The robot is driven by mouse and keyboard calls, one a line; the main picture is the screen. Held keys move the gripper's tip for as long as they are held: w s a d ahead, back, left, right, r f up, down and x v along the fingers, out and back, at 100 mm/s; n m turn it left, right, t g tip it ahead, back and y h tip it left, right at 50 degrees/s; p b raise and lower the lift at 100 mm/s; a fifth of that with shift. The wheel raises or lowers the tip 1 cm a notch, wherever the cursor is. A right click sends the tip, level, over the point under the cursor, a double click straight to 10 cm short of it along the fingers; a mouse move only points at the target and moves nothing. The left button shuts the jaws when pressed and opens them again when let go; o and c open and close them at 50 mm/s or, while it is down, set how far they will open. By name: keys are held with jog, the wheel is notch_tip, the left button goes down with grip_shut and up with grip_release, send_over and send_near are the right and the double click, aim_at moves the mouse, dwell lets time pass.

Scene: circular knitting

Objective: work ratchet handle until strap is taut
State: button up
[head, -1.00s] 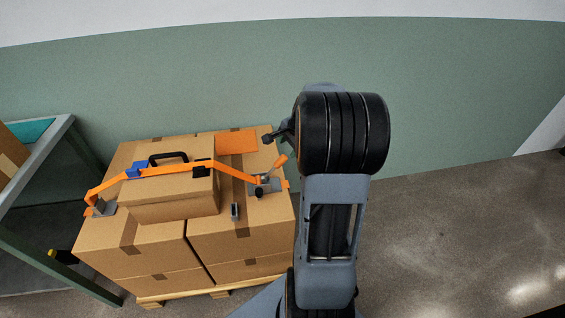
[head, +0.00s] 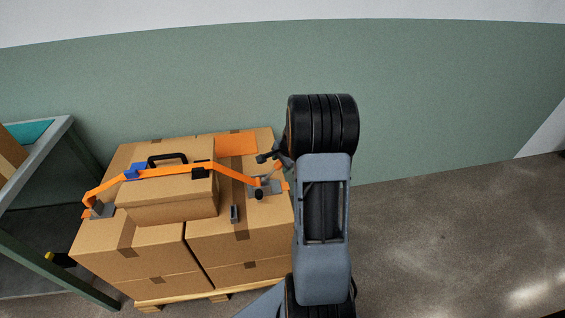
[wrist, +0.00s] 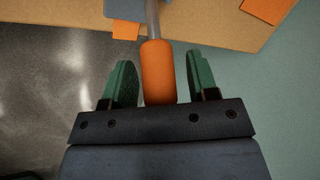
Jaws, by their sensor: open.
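The orange ratchet handle (wrist: 159,72) stands between the two green fingers of my gripper (wrist: 162,85) in the wrist view. The fingers are open, with a gap on each side of the handle. Its metal shaft runs up to the grey ratchet base, partly cut off at the top. In the head view the ratchet (head: 262,190) sits at the right edge of the boxes, and my gripper (head: 268,158) is over it, hiding most of the handle. The orange strap (head: 232,173) runs over the small box (head: 168,207) to the ratchet. Its tautness is hard to judge.
Large cardboard boxes (head: 150,250) stand on a wooden pallet (head: 185,297). A blue piece (head: 135,171), a black case handle (head: 167,157) and a grey bracket (head: 234,213) are on top. A green-framed table (head: 60,266) stands left. The floor (head: 440,230) at right is clear.

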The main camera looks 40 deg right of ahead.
grip_shut()
dwell(0.4)
jog(key=shift+f, duration=0.1)
